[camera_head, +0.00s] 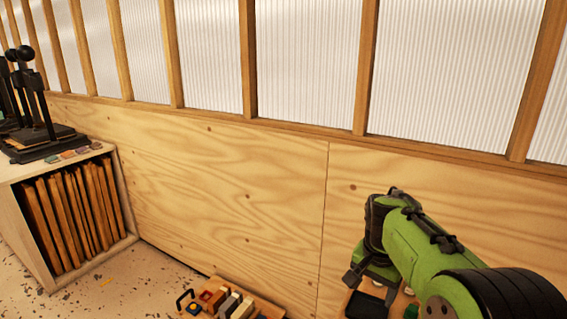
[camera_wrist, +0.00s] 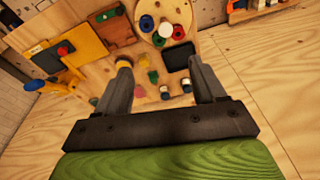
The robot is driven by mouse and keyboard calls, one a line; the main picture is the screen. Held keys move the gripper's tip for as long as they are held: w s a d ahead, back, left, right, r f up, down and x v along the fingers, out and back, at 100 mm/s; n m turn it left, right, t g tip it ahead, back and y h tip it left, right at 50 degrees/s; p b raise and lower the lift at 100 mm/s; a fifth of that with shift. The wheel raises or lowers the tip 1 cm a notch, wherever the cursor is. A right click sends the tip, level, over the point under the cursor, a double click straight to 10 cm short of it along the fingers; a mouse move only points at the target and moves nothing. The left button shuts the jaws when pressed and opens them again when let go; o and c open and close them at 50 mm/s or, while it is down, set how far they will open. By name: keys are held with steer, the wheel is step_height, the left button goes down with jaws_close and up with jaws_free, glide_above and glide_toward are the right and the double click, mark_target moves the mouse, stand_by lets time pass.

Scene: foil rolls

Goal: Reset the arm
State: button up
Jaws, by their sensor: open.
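My green arm (camera_head: 430,250) reaches in from the lower right of the head view, in front of the plywood wall. In the wrist view my gripper (camera_wrist: 159,75) is open, with its two grey fingers wide apart and nothing held between them. It is above a wooden worktop (camera_wrist: 110,60). The head view shows only a small part of this worktop, partly hidden by my arm.
A black rectangular pad (camera_wrist: 179,57) lies near the right finger. A yellow board (camera_wrist: 67,50) and small coloured pieces are to the left. In the head view a low surface (camera_head: 262,305) holds several blocks, and a shelf unit (camera_head: 20,180) with boards stands left. The wall rises behind.

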steer(key=s+a+r+n+t, duration=0.1)
steer(key=s+a+r+n, duration=0.15)
steer(key=s, duration=0.35)
steer(key=s+a+r+n+t, duration=0.1)
steer(key=s+r+n, duration=0.1)
steer(key=s+r, duration=0.35)
steer(key=s+a+f+n+t, duration=0.1)
steer(key=s+n, duration=0.1)
steer(key=s, duration=0.4)
steer(key=s+a+f+n+t+p, duration=0.1)
steer(key=s+f+n, duration=0.1)
steer(key=s, duration=0.5)
steer(key=shift+f+y, duration=0.15)
steer(key=shift+y, duration=0.25)
steer(key=shift+a, duration=0.1)
